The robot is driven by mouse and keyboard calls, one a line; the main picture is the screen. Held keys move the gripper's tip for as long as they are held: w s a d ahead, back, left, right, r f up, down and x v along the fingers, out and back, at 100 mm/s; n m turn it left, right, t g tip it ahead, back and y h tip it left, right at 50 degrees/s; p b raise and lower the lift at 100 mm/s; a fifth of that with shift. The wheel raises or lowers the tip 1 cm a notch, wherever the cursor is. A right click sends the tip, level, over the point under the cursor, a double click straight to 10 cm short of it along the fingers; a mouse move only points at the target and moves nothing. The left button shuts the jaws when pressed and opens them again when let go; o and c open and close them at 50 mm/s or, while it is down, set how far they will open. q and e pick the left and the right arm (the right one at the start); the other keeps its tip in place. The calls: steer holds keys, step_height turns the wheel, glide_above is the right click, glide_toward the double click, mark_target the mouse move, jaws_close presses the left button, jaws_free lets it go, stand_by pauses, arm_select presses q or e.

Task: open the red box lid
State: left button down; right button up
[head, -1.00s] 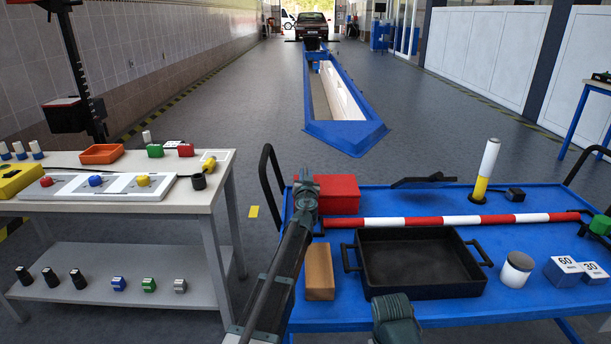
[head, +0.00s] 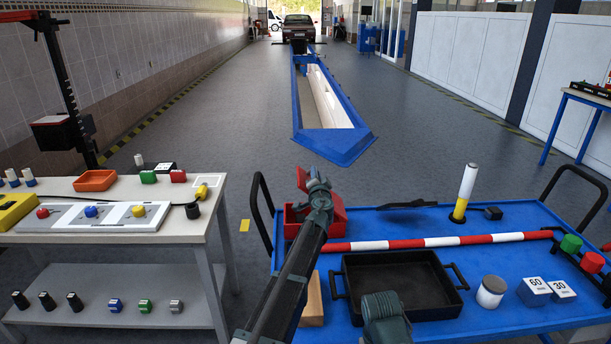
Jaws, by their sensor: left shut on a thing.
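The red box (head: 334,229) stands at the back left of the blue cart top. Its red lid (head: 301,178) is raised and shows as a narrow tilted red piece above the box. Part of the box's inside seems to show at its left. My left gripper (head: 317,184) is shut on the lid at its raised part, above the box. The gripper and forearm hide much of the box and lid, so how far the lid is open is hard to tell.
On the blue cart (head: 400,220) are a black tray (head: 400,290), a red-white bar (head: 440,241), a wooden block (head: 312,305) partly behind my arm, a yellow-white cylinder (head: 465,190) and weight blocks (head: 534,291). A grey workbench (head: 170,227) stands left, across a floor gap.

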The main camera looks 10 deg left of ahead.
arm_select(q)
steer(key=w+d+r+m+p, duration=0.2)
steer(key=d+m, duration=0.4)
steer(key=d, duration=0.5)
steer(key=shift+w+d+r+p, duration=0.25)
steer(key=shift+w+r+p, duration=0.05)
steer(key=shift+w+r, duration=0.4)
steer(key=shift+s, duration=0.1)
steer(key=c, duration=0.8)
jaws_free()
steer(key=shift+c, duration=0.2)
steer(key=v, duration=1.3)
steer(key=shift+s+d, duration=0.15)
steer(key=shift+s, duration=0.2)
